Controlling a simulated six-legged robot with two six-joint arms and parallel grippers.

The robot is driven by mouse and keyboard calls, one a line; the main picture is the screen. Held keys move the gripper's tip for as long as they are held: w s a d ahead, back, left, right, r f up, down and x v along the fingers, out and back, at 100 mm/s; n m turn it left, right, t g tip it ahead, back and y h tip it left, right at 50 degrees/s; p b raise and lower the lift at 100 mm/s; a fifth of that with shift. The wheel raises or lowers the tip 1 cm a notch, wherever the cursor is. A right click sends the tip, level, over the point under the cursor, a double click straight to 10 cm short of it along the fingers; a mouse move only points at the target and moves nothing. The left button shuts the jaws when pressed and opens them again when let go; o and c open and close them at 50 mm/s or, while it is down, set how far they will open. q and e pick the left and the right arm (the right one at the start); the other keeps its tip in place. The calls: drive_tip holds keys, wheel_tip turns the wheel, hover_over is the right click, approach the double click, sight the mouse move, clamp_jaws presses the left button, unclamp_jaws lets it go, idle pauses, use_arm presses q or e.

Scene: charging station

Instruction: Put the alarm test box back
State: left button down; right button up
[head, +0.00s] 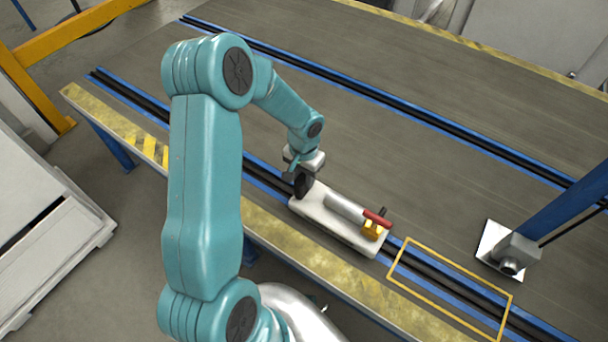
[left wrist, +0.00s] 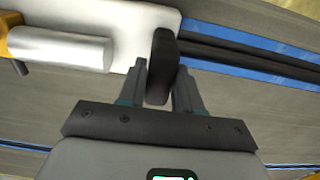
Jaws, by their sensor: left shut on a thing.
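The alarm test box, seemingly the long white base (head: 318,212) with a silver cylinder (head: 345,207), a red part (head: 377,217) and a yellow block (head: 372,230), lies over the near blue-and-black rail. A black disc (head: 304,185) stands upright at its left end. My left gripper (head: 302,170) is at that end, shut on the black disc. In the left wrist view, the fingers (left wrist: 160,85) are on either side of the disc (left wrist: 162,62), and the white base (left wrist: 125,30) extends to the left. My right gripper is not in view.
A yellow outlined rectangle (head: 458,268) is marked across the rail, just right of the box, and empty. A blue post (head: 560,215) with a grey device (head: 513,254) stands at the right. The dark table (head: 400,130) behind is clear. Its near edge has a yellow strip (head: 290,240).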

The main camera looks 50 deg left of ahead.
use_arm(q)
drive_tip(key=c, duration=0.8)
unclamp_jaws()
drive_tip(key=shift+f, duration=0.1)
drive_tip(key=shift+r, duration=0.25)
wheel_tip(320, 180, up, 12)
drive_tip(key=shift+f+p, duration=0.1)
drive_tip(key=shift+p, duration=0.8)
